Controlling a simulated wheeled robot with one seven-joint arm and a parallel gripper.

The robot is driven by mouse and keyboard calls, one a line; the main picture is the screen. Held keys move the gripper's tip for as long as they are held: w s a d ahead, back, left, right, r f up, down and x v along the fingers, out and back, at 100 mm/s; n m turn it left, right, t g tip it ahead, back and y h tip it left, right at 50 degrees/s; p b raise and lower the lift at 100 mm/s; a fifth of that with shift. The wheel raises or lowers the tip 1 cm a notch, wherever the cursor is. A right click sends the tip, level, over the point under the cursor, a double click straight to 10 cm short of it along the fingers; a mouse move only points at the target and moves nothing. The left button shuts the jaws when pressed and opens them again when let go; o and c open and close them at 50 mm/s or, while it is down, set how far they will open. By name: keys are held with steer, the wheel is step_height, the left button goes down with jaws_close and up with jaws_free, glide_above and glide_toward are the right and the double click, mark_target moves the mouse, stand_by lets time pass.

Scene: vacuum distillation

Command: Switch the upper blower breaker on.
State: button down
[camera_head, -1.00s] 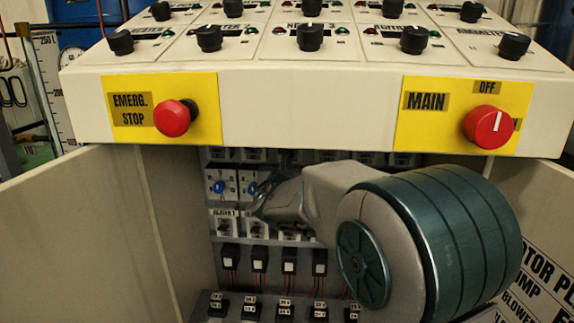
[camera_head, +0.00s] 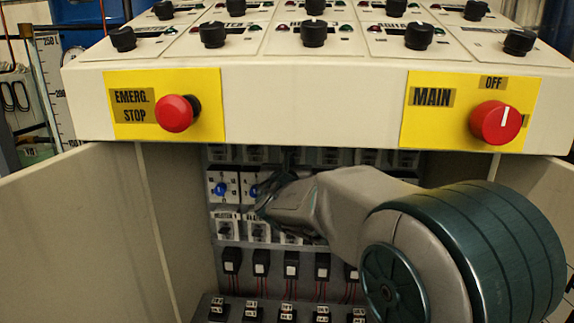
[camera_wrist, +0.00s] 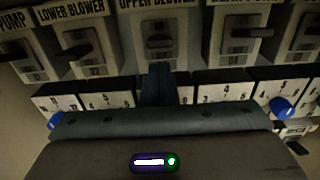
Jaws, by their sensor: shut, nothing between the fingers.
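The upper blower breaker (camera_wrist: 159,42) is a light block with a dark lever, under its "UPPER BLOWER" label at the top middle of the wrist view. Its lever looks short and nearly end-on; I cannot tell which position it is in. My gripper (camera_wrist: 158,74) is shut and empty, its dark fingers pointing up just below this breaker. I cannot tell whether the fingertips touch it. In the head view my arm reaches into the cabinet under the console, and the fingers are mostly hidden there.
The lower blower breaker (camera_wrist: 84,50) is close on the left, with another breaker (camera_wrist: 238,35) on the right. Blocks with blue knobs (camera_wrist: 281,106) lie below. The console overhang, with the emergency stop (camera_head: 174,113) and main switch (camera_head: 496,122), is above; cabinet doors flank the opening.

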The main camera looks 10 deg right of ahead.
steer(key=s+a+r+p, duration=0.1)
steer(key=s+a+r, duration=0.1)
steer(key=s, duration=0.6)
steer(key=shift+s+r+p, duration=0.3)
steer(key=shift+s+r, duration=0.05)
steer(key=shift+r, duration=0.05)
steer(key=shift+a, duration=0.1)
